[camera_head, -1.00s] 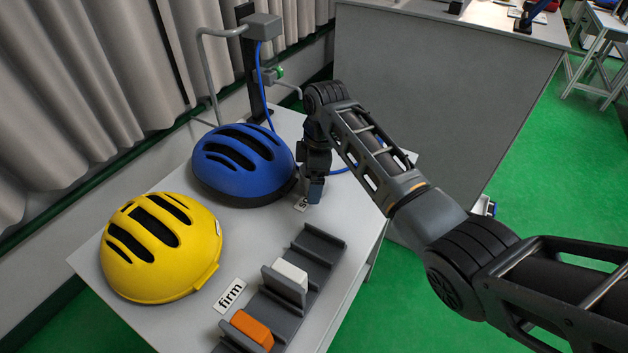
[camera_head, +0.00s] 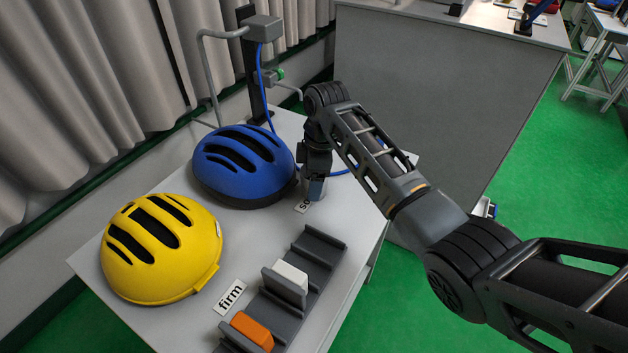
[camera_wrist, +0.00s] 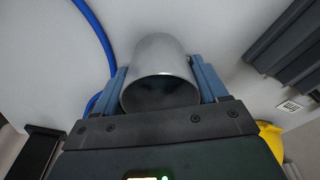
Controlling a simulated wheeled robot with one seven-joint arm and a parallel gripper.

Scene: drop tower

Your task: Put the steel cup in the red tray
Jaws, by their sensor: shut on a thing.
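The steel cup (camera_wrist: 160,62) is a plain grey metal cylinder between the two blue fingers of my gripper (camera_wrist: 160,85) in the wrist view. Its open mouth faces the wrist camera. My gripper is shut on it. In the head view my gripper (camera_head: 316,188) points down at the table, to the right of the blue helmet, and a small part of the cup (camera_head: 317,194) shows by the fingers. I cannot tell whether the cup touches the table. No red tray is in clear view.
A blue helmet (camera_head: 243,165) stands close left of my gripper, a yellow helmet (camera_head: 160,248) nearer. A grey slotted rack (camera_head: 322,246) holds a white block (camera_head: 291,276) and an orange block (camera_head: 252,330). A blue hose (camera_wrist: 98,35) runs beside the cup. The table's right edge is near.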

